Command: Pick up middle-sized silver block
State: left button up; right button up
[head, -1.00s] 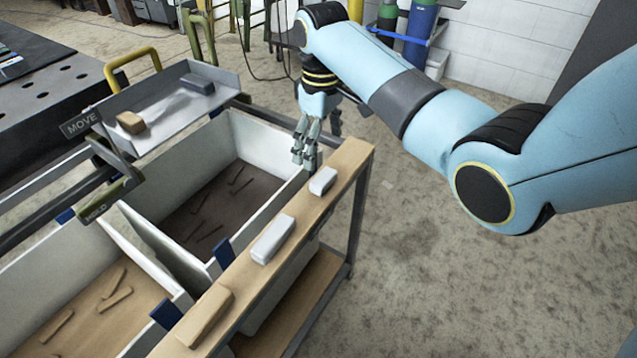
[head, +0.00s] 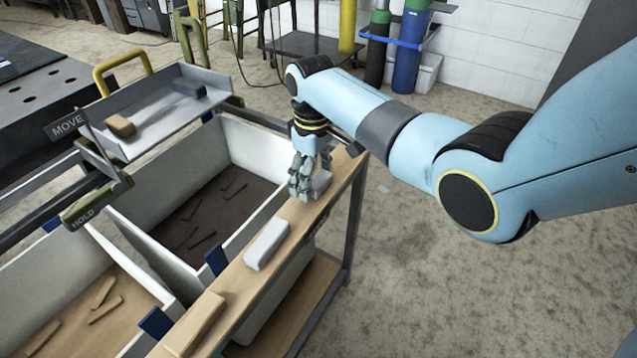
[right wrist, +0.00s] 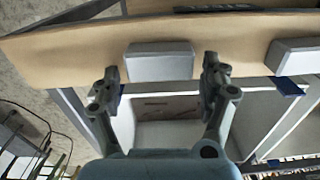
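Two silver blocks lie on the wooden ledge of the cart. The far, smaller one (head: 321,183) is partly hidden by my right gripper (head: 302,188); the longer one (head: 267,244) lies nearer. In the right wrist view, the far block (right wrist: 160,62) sits just ahead of and between the open fingers of my right gripper (right wrist: 160,72), with gaps on both sides. The longer block (right wrist: 297,57) is cut off at the right edge there. A dark grey block (head: 188,88) lies in the raised tray. My left gripper is not in view.
A tan block (head: 194,322) lies at the ledge's near end and another (head: 120,125) in the raised tray (head: 155,108). White bins (head: 265,150) with brown sticks stand beside the wooden ledge (head: 237,285). MOVE (head: 67,124) and HOLD (head: 82,217) signs are at left.

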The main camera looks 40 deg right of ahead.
jog(key=c, duration=1.1)
jog(key=shift+o, duration=0.2)
jog(key=shift+r, duration=0.1)
